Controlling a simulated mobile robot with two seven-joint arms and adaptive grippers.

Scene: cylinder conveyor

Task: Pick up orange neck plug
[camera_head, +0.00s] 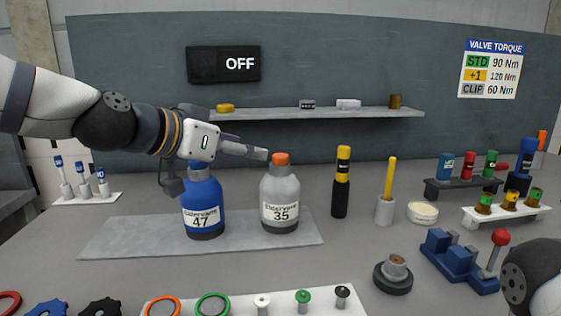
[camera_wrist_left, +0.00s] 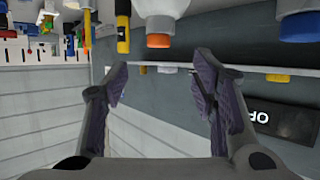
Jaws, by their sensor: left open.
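The orange neck plug (camera_head: 280,158) sits in the neck of the grey cylinder marked 35 (camera_head: 280,190), which stands upright on a grey mat (camera_head: 130,238). My left gripper (camera_head: 262,153) reaches in from the left above the blue cylinder marked 47 (camera_head: 203,195), its tips just left of the plug. In the left wrist view, which is upside down, the left gripper (camera_wrist_left: 160,75) is open and empty. The plug (camera_wrist_left: 158,41) shows there beyond the tips, roughly centred between the two fingers. The right gripper is not in view; only part of my right arm shows.
A black and yellow tool (camera_head: 341,182) and a grey cup holding a yellow rod (camera_head: 385,208) stand right of the grey cylinder. A wall shelf (camera_head: 320,113) runs behind. Rings and small plugs lie in front. Bare table lies between mat and front tray.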

